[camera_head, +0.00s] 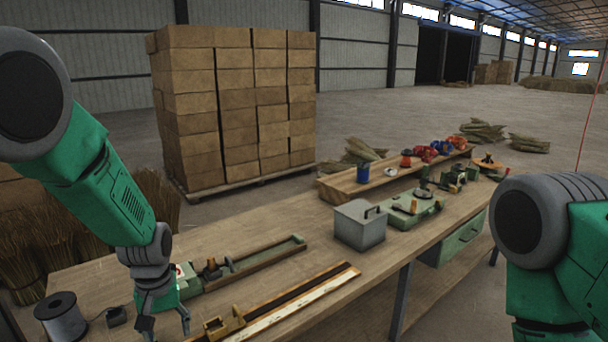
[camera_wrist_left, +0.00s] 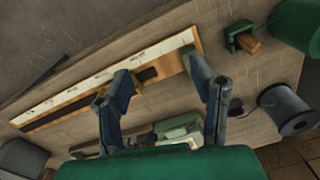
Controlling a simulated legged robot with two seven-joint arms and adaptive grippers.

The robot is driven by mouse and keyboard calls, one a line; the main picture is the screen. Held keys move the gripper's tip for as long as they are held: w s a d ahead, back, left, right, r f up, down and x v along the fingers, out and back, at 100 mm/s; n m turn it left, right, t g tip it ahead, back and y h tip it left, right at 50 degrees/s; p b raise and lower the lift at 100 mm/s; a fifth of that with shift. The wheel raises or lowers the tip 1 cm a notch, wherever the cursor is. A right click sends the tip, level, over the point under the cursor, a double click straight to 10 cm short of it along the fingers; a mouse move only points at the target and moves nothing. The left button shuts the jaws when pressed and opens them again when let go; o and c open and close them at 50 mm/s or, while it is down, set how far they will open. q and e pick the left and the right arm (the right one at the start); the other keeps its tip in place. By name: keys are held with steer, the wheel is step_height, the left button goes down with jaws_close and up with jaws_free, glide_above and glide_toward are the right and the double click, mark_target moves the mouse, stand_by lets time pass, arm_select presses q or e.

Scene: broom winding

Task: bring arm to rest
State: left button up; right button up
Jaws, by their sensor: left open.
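My left arm (camera_head: 105,185) is green with grey joints and comes in from the left in the head view. Its gripper (camera_head: 165,325) points down over the near left end of the workbench (camera_head: 330,235). In the left wrist view the two fingers (camera_wrist_left: 165,90) are spread apart with nothing held between them. Part of my right arm (camera_head: 550,240) shows at the right edge of the head view. Its gripper is outside the frame.
A wire spool (camera_head: 61,318) stands left of the left gripper. A long wooden rail (camera_head: 285,303) lies right of it. A grey metal box (camera_head: 360,225) stands mid-bench. A pallet of stacked cardboard-brown blocks (camera_head: 235,105) is behind the bench. Straw bundles (camera_head: 30,240) stand at left.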

arm_select(q)
steer(key=s+a+f+m+b, duration=0.1)
steer(key=s+a+f+b, duration=0.2)
steer(key=s+f, duration=0.6)
steer(key=s+f+m+b, duration=0.2)
steer(key=s+f+b, duration=0.2)
steer(key=s+f, duration=0.5)
steer(key=s+d+f+m+b, duration=0.1)
steer(key=s+f+b, duration=0.3)
steer(key=s+f, duration=0.5)
steer(key=s+m, duration=0.1)
steer(key=s, duration=0.4)
steer(key=shift+s+t, duration=0.15)
steer(key=shift+t, duration=0.15)
arm_select(e)
step_height(320, 180, down, 11)
steer(key=a, duration=0.1)
arm_select(q)
steer(key=shift+d+r, duration=0.1)
steer(key=shift+d, duration=0.1)
arm_select(e)
steer(key=shift+f, duration=0.1)
arm_select(q)
steer(key=shift+d, duration=0.1)
arm_select(e)
steer(key=shift+d, duration=0.2)
steer(key=shift+a, duration=0.1)
